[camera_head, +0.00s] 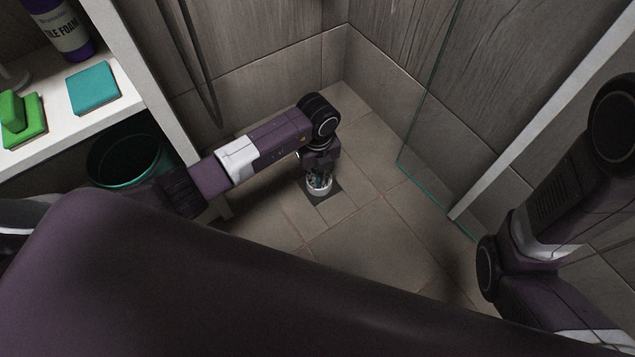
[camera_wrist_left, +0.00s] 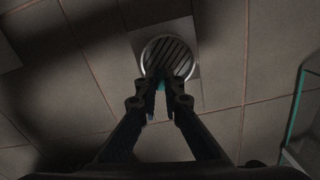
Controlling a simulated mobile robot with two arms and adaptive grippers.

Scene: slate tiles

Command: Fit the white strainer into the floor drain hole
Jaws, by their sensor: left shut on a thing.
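The white strainer (camera_head: 319,188) is a small round piece over the square drain plate (camera_head: 336,189) on the shower floor. In the left wrist view the strainer (camera_wrist_left: 170,50) shows as a slotted disc with a pale rim, over the plate (camera_wrist_left: 191,93). My left gripper (camera_head: 320,175) points down at it. In the left wrist view the gripper (camera_wrist_left: 165,84) is shut on the strainer at its near side, where a bit of teal shows. The drain hole is hidden under the strainer. I cannot tell whether the strainer sits in it or just above. My right gripper is out of view.
A glass panel (camera_head: 425,110) stands right of the drain. At left, a white shelf (camera_head: 45,143) holds a teal sponge (camera_head: 93,88), green sponges (camera_head: 24,122) and a purple bottle (camera_head: 62,28). A dark green bin (camera_head: 128,160) stands below. The tiled floor around the drain is clear.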

